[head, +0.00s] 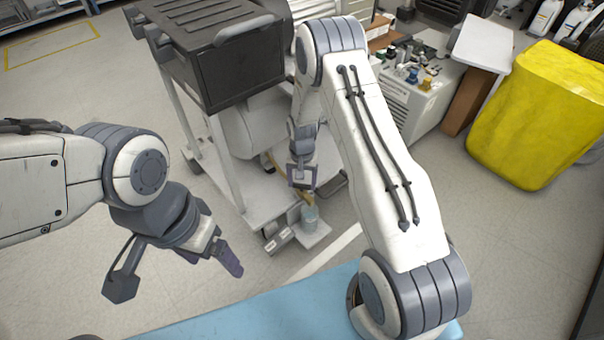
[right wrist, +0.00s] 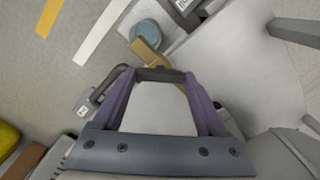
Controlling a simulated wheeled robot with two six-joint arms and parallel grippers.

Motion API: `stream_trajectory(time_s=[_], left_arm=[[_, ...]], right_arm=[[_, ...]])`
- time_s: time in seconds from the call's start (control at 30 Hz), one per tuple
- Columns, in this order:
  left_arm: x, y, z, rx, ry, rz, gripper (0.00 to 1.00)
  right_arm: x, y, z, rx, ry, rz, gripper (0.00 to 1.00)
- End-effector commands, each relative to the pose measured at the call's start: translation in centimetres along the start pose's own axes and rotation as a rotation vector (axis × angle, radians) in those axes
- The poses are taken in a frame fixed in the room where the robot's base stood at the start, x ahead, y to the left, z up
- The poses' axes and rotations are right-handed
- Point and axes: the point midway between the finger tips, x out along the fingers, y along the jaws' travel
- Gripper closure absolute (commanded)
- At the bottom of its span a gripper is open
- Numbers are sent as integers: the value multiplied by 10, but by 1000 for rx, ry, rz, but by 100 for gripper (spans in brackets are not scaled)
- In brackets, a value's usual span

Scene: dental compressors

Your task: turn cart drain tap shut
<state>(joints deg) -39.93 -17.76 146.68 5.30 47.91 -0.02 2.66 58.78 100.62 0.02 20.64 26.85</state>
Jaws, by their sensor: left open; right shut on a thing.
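The brass-coloured drain tap (head: 307,199) is low at the front of the cart (head: 258,203), just above a blue-grey cup (head: 310,218). In the right wrist view the tan tap (right wrist: 148,56) shows just beyond the fingertips, beside the round cup (right wrist: 146,34). My right gripper (head: 302,182) reaches down to the tap and is shut on it. The fingers hide part of the tap, and I cannot tell its handle's angle clearly.
The cart carries a dark box (head: 222,50) on top and a pale tank (head: 254,125) below. A dark loop (right wrist: 112,84) lies close to my right fingers. A yellow bin (head: 540,115) and a drawer cabinet (head: 412,105) stand to the right. Floor at left is clear.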

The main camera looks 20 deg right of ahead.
Motion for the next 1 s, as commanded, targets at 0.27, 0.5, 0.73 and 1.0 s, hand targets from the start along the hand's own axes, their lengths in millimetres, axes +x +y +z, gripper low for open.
stream_trajectory(time_s=[0.27,0.5,0.73,1.0], left_arm=[[-32,2,-2,0,0,0,17],[-48,4,-2,0,0,0,17],[-58,4,-3,0,0,0,17],[-63,4,-3,0,0,0,17]], right_arm=[[-4,0,0,260,-1,1,81],[-4,0,-1,466,1,-1,81],[-2,0,-1,612,1,-1,81],[-1,0,-1,703,1,-1,81]])
